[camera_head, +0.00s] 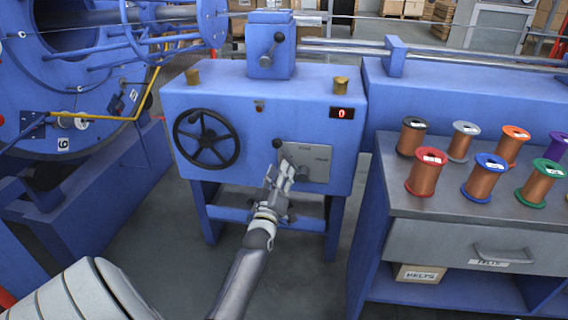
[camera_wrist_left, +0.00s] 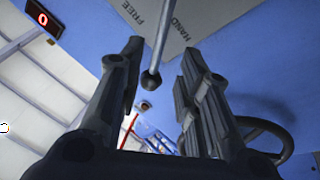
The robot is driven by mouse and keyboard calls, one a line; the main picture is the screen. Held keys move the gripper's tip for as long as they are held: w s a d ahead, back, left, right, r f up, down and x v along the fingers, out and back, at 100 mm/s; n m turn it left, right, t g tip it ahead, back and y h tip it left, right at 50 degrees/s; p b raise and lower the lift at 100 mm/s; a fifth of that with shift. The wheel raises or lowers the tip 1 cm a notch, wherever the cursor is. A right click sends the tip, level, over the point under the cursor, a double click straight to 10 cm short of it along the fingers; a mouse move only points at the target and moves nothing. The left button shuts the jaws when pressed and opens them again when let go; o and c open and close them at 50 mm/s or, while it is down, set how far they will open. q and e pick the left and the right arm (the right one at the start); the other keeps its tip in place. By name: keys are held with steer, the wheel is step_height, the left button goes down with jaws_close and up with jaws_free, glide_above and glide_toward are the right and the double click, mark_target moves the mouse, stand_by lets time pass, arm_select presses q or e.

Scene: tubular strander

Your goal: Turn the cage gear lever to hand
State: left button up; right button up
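The cage gear lever is a thin metal rod with a black ball knob (camera_head: 277,143), standing in front of a grey plate (camera_head: 318,160) on the blue machine housing. In the left wrist view the knob (camera_wrist_left: 151,80) hangs between my fingers, with the rod running up past the plate (camera_wrist_left: 205,15), which reads FREE and HAND. My left gripper (camera_head: 281,172) is at the plate's lower left, just below the knob. In the left wrist view it (camera_wrist_left: 158,68) is open, a finger on each side of the lever with visible gaps. My right gripper is out of view.
A black handwheel (camera_head: 206,139) sits left of the lever on the same housing. A red display (camera_head: 342,113) reads 0 above the plate. A grey-topped bench (camera_head: 395,185) with several wire spools stands at right. Blue strander parts (camera_head: 70,85) fill the left.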

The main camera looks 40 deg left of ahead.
arm_select(q)
steer(key=v, duration=0.6)
steer(key=shift+s, duration=0.1)
stand_by(0.3)
